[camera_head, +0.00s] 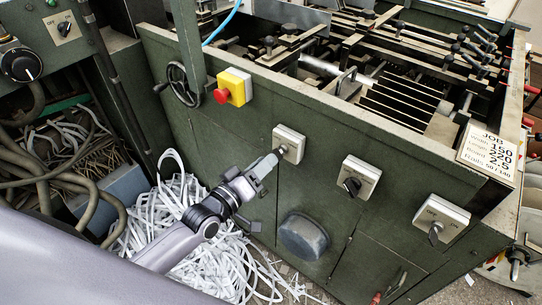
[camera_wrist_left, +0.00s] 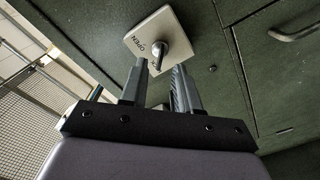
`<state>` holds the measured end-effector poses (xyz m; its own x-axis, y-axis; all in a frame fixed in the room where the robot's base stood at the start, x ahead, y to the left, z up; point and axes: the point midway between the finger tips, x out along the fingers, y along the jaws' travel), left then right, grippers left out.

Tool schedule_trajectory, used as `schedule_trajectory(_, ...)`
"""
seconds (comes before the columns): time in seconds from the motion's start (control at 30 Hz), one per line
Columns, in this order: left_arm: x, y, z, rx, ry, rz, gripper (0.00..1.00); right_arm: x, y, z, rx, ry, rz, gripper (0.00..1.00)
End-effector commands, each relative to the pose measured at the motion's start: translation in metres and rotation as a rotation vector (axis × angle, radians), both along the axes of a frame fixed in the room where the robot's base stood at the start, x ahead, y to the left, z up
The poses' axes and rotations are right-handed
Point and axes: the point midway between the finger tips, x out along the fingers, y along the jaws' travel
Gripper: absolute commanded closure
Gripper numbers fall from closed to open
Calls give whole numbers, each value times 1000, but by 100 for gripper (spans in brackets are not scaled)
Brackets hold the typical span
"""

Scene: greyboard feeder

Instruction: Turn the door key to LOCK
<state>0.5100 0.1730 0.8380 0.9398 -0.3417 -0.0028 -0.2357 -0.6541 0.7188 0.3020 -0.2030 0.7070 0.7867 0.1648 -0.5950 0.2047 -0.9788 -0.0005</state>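The door key switch is a pale square plate (camera_head: 289,144) on the green machine front; the wrist view also shows the plate (camera_wrist_left: 151,38), with "OPEN" lettering readable on it. A curved metal key (camera_wrist_left: 180,52) stands out from the plate, its free end pointing down-left towards my fingers. In the head view my gripper mostly hides the key. My left gripper (camera_head: 273,160) is just in front of the plate. In the wrist view its two fingers (camera_wrist_left: 160,72) are apart, with the key's end at the gap between their tips. Contact cannot be told. My right gripper is not in view.
Two more switch plates (camera_head: 360,177) (camera_head: 441,217) sit to the right. A yellow box with a red button (camera_head: 234,88) and a handwheel (camera_head: 183,85) are to the upper left. A round grey cover (camera_head: 303,237) sits below. Paper strips (camera_head: 184,215) heap at the lower left.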

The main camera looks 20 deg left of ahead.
Motion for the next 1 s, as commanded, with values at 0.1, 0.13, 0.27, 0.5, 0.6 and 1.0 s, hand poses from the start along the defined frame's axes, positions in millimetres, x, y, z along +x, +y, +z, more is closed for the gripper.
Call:
schedule_trajectory(0.1,-15,6,0,1,1,0,69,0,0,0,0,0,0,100)
schedule_trajectory(0.13,-17,7,-1,1,2,1,69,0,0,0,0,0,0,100)
schedule_trajectory(0.27,-25,9,0,0,1,0,69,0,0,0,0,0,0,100)
schedule_trajectory(0.5,-28,10,0,1,0,0,69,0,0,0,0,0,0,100)
schedule_trajectory(0.6,-28,10,0,0,0,0,69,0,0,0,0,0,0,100)
schedule_trajectory(1.0,-47,7,-19,94,39,-1,69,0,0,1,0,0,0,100)
